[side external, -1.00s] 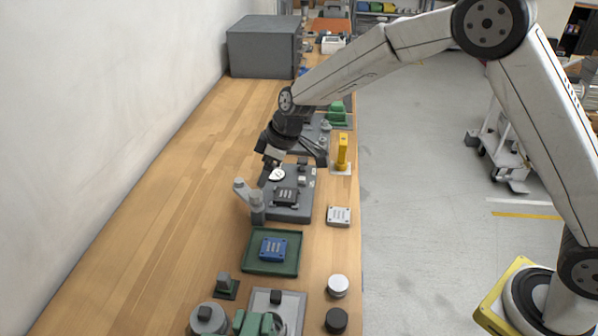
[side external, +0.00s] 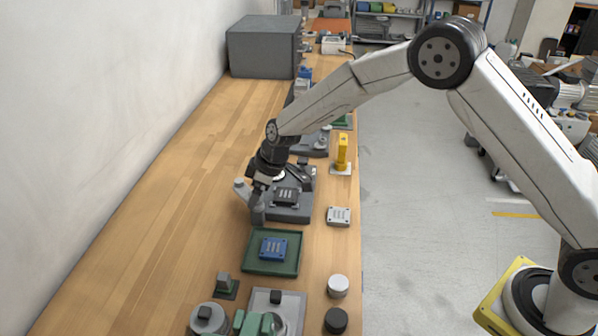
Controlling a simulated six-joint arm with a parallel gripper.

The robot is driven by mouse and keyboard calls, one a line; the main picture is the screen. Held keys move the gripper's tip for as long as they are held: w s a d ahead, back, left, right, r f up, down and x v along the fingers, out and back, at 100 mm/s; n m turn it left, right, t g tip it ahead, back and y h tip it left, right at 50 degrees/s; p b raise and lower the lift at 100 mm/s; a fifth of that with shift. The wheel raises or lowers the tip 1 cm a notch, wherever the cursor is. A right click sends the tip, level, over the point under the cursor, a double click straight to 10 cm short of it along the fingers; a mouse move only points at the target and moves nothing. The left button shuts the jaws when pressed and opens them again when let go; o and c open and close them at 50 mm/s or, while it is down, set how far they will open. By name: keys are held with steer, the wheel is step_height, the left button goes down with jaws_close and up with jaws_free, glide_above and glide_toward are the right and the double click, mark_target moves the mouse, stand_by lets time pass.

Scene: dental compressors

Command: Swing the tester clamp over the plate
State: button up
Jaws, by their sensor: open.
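The tester (side external: 292,213) is a dark grey base on the bench with a small black plate (side external: 286,195) on it. Its clamp (side external: 242,188) is a light grey lever on a round post at the left front corner of the tester. The lever points up and left, away from the plate. My gripper (side external: 259,190) is open, pointing down just right of the clamp lever, at the tester's left side. It partly overlaps the clamp and tester in this view. I cannot tell whether it touches the clamp.
A green tray (side external: 249,264) with a blue plate (side external: 273,248) lies in front. A white plate (side external: 339,216) and a yellow upright part (side external: 342,152) stand at the right. A grey box (side external: 262,46) stands far back. The bench at left is clear.

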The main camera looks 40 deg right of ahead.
steer(key=shift+c, duration=0.3)
jaws_close()
steer(key=shift+m, duration=0.5)
steer(key=shift+m+t+h, duration=0.4)
steer(key=shift+m+h, duration=0.4)
steer(key=shift+m, duration=1)
steer(key=shift+a+m+h, duration=0.15)
steer(key=shift+m+h, duration=0.65)
steer(key=shift+m, duration=1.4)
steer(key=m+h, duration=0.1)
steer(key=m, duration=0.3)
steer(key=shift+a+m+h, duration=0.1)
steer(key=shift+m+h, duration=0.3)
steer(key=shift+m+g+h, duration=0.5)
steer(key=shift+m+h, duration=0.2)
steer(key=shift+m, duration=1.4)
